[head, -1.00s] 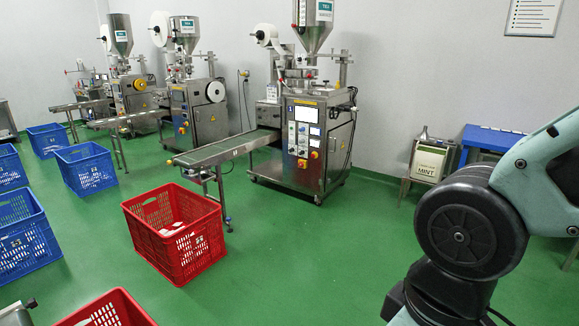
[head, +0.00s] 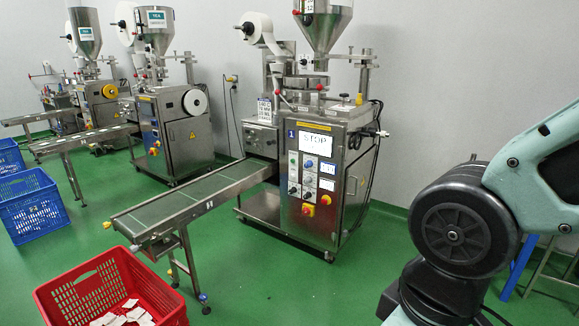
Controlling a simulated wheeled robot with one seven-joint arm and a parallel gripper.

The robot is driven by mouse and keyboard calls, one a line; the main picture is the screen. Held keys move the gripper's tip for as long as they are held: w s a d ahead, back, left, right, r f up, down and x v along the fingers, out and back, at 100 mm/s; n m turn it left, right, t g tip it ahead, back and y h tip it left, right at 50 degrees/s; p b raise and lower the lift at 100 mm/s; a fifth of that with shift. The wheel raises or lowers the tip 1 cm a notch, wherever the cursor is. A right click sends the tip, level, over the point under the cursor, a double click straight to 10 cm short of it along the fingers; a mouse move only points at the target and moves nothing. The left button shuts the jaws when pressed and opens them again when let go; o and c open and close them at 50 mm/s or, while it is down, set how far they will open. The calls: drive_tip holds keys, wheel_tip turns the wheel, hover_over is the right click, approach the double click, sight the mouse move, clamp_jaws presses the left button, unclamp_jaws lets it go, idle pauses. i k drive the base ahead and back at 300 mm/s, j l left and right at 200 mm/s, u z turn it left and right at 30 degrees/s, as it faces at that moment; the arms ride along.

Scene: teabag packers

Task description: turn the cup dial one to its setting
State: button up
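The packing machine marked 1 (head: 345,200) stands in the middle of the head view, a steel cabinet under a steel hopper (head: 322,22). Its front panel (head: 309,178) carries a white screen reading STOP (head: 314,143), several small knobs and buttons, and a red and yellow button (head: 308,210). A round metal cup plate (head: 306,83) sits under the hopper, with a small yellow knob (head: 359,99) to its right. I cannot tell which of these is cup dial one, nor read its setting. My gripper is out of view; only my arm shows at the right, in front of the machine.
A conveyor (head: 190,200) runs from the machine toward the front left. A red crate (head: 160,287) with white packets stands at its end. Blue crates (head: 35,205) and more packing machines (head: 170,118) stand at left. Green floor (head: 280,290) is clear before the machine.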

sight(344, 95)
drive_tip(key=i+z, duration=0.15)
drive_tip(key=i, duration=0.5)
drive_tip(key=i+j+z, duration=0.1)
drive_tip(key=i, duration=0.6)
drive_tip(key=j, duration=0.1)
